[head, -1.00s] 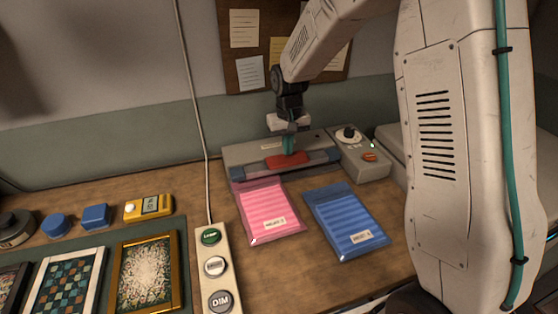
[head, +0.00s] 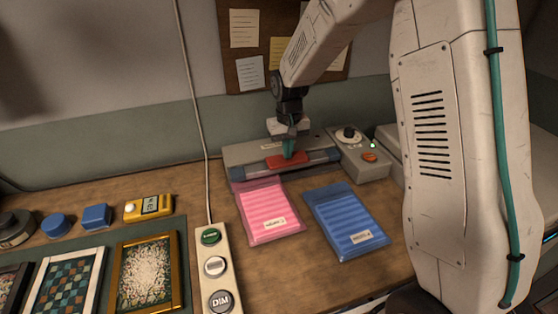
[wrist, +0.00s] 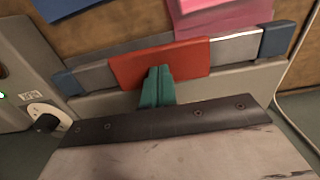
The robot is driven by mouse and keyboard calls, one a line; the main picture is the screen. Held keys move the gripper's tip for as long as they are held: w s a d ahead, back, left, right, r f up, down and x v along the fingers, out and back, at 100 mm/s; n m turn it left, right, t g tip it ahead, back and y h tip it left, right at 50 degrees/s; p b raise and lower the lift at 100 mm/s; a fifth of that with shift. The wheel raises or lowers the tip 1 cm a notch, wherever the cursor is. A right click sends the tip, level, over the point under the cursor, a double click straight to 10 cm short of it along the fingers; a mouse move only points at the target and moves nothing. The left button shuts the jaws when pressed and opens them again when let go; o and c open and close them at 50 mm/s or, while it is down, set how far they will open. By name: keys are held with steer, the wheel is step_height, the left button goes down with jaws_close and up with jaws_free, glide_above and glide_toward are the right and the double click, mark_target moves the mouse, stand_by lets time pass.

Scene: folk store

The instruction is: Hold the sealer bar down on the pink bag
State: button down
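The sealer (head: 247,154) stands at the back of the table, with a red pad (head: 284,161) on its bar (head: 320,157). The red pad (wrist: 140,66) and bar (wrist: 235,46) also show in the wrist view. The pink bag (head: 266,210) lies flat in front, its top edge at the left part of the bar. In the wrist view the pink bag (wrist: 222,14) reaches the bar's far side. My gripper (head: 287,154) points down with its teal fingertips together at the red pad, seemingly touching it. The fingers (wrist: 157,85) hold nothing visible between them.
A blue bag (head: 346,220) lies right of the pink one. A control box (head: 362,160) with a knob, an orange button and a lit green lamp stands right of the sealer. A button strip (head: 214,265), yellow device (head: 149,207) and framed pictures (head: 147,270) are at left.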

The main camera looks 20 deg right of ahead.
steer(key=shift+f, duration=1.4)
steer(key=shift+s+f, duration=0.1)
steer(key=shift+s, duration=0.05)
stand_by(3.2)
steer(key=shift+r, duration=4.6)
